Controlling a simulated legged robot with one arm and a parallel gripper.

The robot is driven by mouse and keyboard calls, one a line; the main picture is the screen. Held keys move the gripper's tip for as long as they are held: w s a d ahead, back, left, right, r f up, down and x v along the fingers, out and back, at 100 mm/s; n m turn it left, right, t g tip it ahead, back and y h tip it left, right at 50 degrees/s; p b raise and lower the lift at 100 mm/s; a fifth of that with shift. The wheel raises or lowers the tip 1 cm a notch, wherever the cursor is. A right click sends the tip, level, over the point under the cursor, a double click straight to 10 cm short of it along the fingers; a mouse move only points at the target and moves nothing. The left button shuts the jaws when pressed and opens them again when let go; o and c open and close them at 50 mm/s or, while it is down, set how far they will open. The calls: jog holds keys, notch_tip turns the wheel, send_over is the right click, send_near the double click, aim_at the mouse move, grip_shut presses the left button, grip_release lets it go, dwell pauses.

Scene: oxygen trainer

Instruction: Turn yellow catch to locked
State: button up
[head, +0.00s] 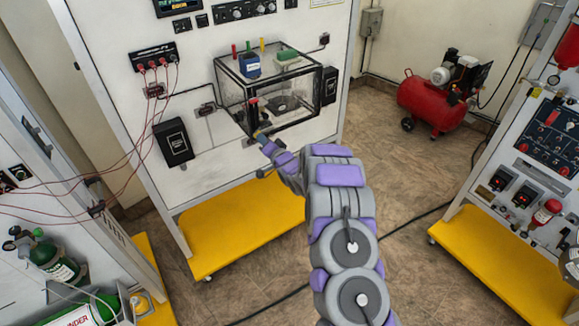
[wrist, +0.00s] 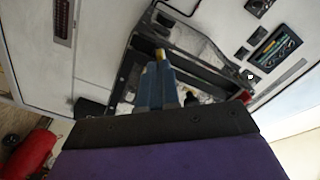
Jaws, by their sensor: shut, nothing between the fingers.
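A clear box with a dark frame (head: 226,84) is mounted on the white panel. My gripper (head: 262,138) is at the box's lower front left edge, its fingers pointing at the panel. In the wrist view, the blue-grey fingers of my gripper (wrist: 158,78) are close together with nothing held between them. A small yellow piece, likely the yellow catch (wrist: 160,54), shows right at the fingertips; I cannot tell whether they touch it. In the head view a small yellowish spot shows at the fingertips. The catch's angle is not clear.
Red, green and yellow upright pieces stand at the box's top, near a blue container (head: 249,66) and a green-topped block (head: 287,57). A black box (head: 173,142) hangs lower left. Red cables run left. A red compressor (head: 433,100) stands at right on open floor.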

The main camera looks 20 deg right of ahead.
jog(key=shift+o, duration=0.7)
jog(key=shift+s+a+r, duration=0.1)
jog(key=shift+a+r, duration=0.1)
jog(key=shift+a, duration=0.35)
jog(key=f+v, duration=0.1)
jog(key=v, duration=1.7)
jog(key=shift+f, duration=0.3)
